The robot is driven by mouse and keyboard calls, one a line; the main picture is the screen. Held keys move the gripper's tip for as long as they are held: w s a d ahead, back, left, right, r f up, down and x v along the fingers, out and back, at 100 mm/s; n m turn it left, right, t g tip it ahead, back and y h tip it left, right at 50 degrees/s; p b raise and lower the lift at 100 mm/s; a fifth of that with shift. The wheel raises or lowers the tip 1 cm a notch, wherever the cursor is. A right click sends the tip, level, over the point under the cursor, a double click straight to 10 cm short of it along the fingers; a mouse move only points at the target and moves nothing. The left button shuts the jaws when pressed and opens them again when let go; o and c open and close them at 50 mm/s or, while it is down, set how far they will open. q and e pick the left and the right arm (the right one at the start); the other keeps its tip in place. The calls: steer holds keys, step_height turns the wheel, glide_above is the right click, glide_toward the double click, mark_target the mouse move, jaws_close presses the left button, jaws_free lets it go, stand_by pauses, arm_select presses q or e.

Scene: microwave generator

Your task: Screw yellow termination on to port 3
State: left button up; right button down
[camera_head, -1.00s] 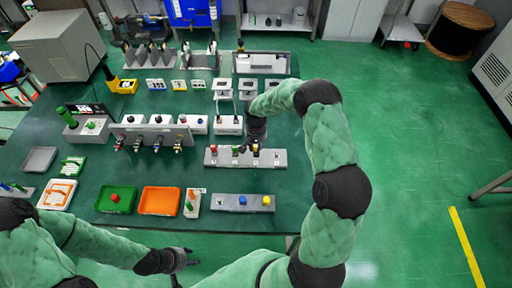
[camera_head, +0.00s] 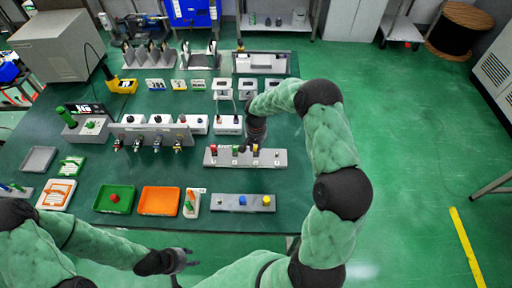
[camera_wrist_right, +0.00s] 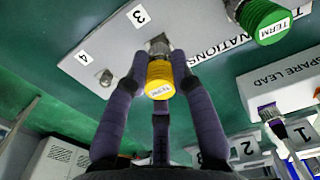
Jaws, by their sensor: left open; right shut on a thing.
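The yellow termination (camera_wrist_right: 160,80), labelled TERM, is between the dark fingers of my right gripper (camera_wrist_right: 158,84), which is shut on it. Its far end is against the metal connector of port 3 (camera_wrist_right: 158,46); how far it is threaded on cannot be told. Port 4 (camera_wrist_right: 106,78) is bare. A green termination (camera_wrist_right: 264,20) sits beside port 3. My left gripper (camera_head: 184,260) is open and empty, off the table's front edge.
The spare lead box (camera_wrist_right: 280,88) is near the panel.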

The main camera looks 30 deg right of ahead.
steer(key=shift+f+b, duration=0.5)
steer(key=shift+f, duration=0.1)
stand_by(0.5)
steer(key=c, duration=1)
jaws_free()
step_height(320, 180, up, 12)
steer(key=shift+r, duration=0.1)
